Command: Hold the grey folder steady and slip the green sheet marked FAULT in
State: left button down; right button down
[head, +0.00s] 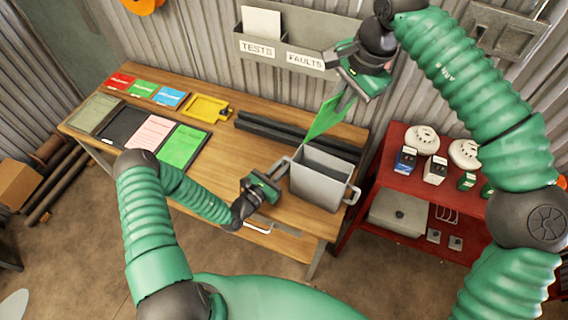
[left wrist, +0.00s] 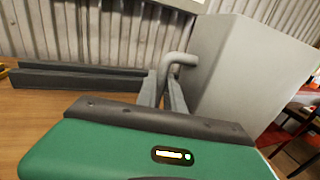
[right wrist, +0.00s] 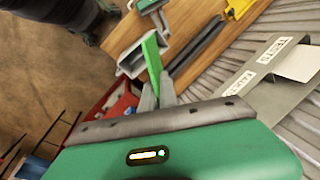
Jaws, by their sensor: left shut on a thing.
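The grey folder (head: 316,188) is an open-topped, box-like holder with side handles, standing at the right end of the wooden bench. My left gripper (head: 284,167) is shut on its left handle; the left wrist view shows the fingers on the handle (left wrist: 180,59). My right gripper (head: 346,96) is shut on a green sheet (head: 324,119), held tilted above the folder's opening and apart from it. The right wrist view shows the sheet (right wrist: 152,52) between the fingers, with the folder (right wrist: 132,62) beyond. No marking on the sheet is readable.
Another green sheet (head: 184,147) lies on the bench beside a pink sheet (head: 150,132). Dark rails (head: 285,135) lie behind the folder. A red cart (head: 388,166) with detectors stands right of the bench.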

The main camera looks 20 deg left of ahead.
pick_arm(q)
jog(key=c, duration=1.4)
grip_release()
jog(key=shift+s, duration=0.1)
